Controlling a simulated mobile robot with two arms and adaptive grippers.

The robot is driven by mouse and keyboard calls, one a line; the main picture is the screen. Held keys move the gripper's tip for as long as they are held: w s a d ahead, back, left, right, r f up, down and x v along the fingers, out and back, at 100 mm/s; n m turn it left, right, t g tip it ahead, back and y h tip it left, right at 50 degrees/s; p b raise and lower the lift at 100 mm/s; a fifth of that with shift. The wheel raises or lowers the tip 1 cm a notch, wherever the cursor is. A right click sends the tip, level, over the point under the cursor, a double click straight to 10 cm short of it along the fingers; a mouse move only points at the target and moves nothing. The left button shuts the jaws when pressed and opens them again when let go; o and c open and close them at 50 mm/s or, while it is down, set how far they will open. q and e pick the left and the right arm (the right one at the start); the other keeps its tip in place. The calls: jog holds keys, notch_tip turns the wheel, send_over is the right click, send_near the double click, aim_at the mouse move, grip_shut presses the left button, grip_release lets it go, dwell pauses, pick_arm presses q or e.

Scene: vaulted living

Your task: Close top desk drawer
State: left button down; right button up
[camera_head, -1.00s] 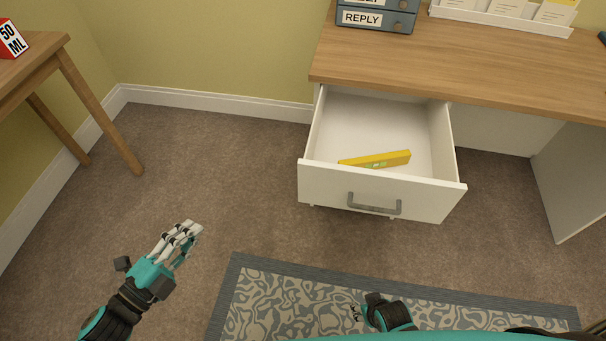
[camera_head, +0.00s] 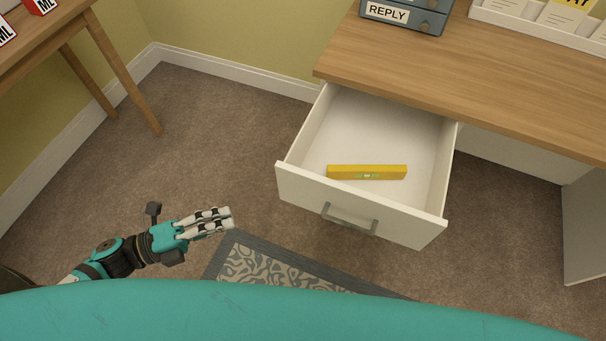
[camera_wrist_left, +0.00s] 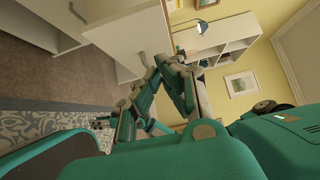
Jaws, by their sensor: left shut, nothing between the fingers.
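The white top desk drawer (camera_head: 352,205) is pulled well out from under the wooden desk top. Its grey bar handle (camera_head: 349,217) is on the front panel. A yellow spirit level (camera_head: 367,172) lies inside on the drawer floor. My left gripper (camera_head: 230,218) is shut and empty, to the left of the drawer front and apart from it in the head view. My right gripper is not in view.
The desk top (camera_head: 480,80) carries a grey file box labelled REPLY (camera_head: 403,15) and a white paper holder (camera_head: 540,25). A wooden side table (camera_head: 45,45) stands at left. A patterned rug (camera_head: 270,268) lies below the drawer. Carpet between table and drawer is clear.

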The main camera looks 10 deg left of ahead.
pick_arm(q)
send_near(298, 180)
jog(key=w+d, duration=0.1)
jog(key=d, duration=0.3)
jog(key=shift+w+d+r, duration=0.15)
jog(key=shift+w+d, duration=0.15)
jog(key=shift+w, duration=0.4)
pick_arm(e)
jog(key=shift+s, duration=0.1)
pick_arm(q)
jog(key=shift+w, duration=0.15)
